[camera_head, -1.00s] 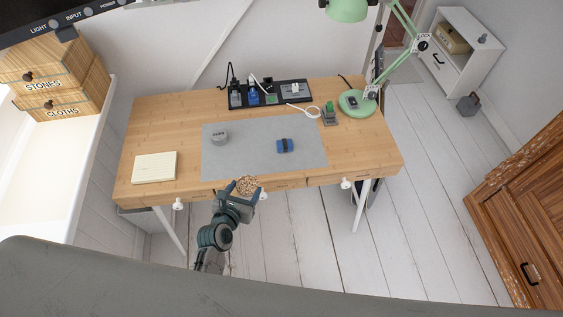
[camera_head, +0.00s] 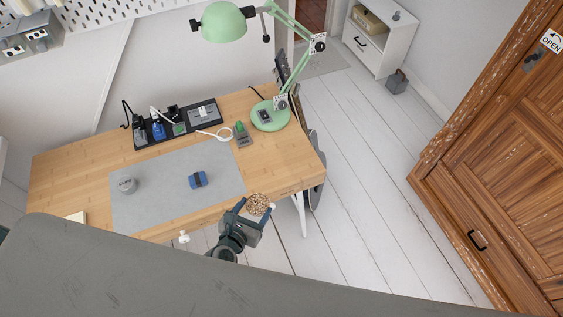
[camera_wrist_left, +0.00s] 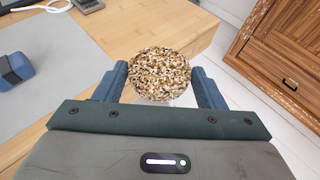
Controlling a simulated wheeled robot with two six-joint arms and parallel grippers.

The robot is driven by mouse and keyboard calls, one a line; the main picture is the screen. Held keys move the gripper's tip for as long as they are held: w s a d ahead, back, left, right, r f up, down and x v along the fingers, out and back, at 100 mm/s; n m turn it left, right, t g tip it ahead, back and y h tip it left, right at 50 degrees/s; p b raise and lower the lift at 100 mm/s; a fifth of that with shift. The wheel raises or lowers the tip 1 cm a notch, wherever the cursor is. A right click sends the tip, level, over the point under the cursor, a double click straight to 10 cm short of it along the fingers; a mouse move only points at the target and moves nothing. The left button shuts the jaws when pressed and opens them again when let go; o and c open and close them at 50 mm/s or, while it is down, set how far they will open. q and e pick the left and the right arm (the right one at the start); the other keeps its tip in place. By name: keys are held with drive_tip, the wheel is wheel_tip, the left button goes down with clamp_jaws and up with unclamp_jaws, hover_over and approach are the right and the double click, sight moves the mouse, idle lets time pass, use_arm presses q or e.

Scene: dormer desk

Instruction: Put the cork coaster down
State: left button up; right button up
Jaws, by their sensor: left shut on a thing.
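The cork coaster (camera_head: 258,204) is a round, speckled brown disc. My left gripper (camera_head: 256,207) is shut on it and holds it at the front edge of the desk, toward the right end. In the left wrist view the coaster (camera_wrist_left: 160,74) sits between the two blue-grey fingers of the gripper (camera_wrist_left: 162,85), its face toward the camera. The wooden desk (camera_head: 285,165) lies just beyond it. I cannot tell the exact height of the coaster over the desk edge. My right gripper is not in view.
A grey mat (camera_head: 160,190) on the desk bears a blue block (camera_head: 198,180) and a grey tin (camera_head: 127,185). A black organiser tray (camera_head: 205,122), a green stapler-like object (camera_head: 242,135) and a green lamp (camera_head: 270,115) stand behind. The desk's right end is bare.

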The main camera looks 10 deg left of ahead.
use_arm(q)
drive_tip(key=w+a, duration=0.1)
drive_tip(key=w, duration=0.5)
hover_over(260, 176)
drive_tip(key=s, duration=0.1)
drive_tip(key=shift+s+d+f+b, duration=0.15)
drive_tip(key=shift+f+b, duration=0.15)
drive_tip(key=shift+f, duration=0.4)
drive_tip(key=shift+w, duration=0.6)
wheel_tip(260, 176, down, 3)
drive_tip(key=b, duration=0.4)
drive_tip(key=shift+f+b, duration=0.2)
drive_tip(key=shift+b, duration=0.15)
drive_tip(key=shift+f, duration=0.15)
drive_tip(key=shift+s+a, duration=0.1)
drive_tip(key=shift+a, duration=0.1)
drive_tip(key=o, duration=1)
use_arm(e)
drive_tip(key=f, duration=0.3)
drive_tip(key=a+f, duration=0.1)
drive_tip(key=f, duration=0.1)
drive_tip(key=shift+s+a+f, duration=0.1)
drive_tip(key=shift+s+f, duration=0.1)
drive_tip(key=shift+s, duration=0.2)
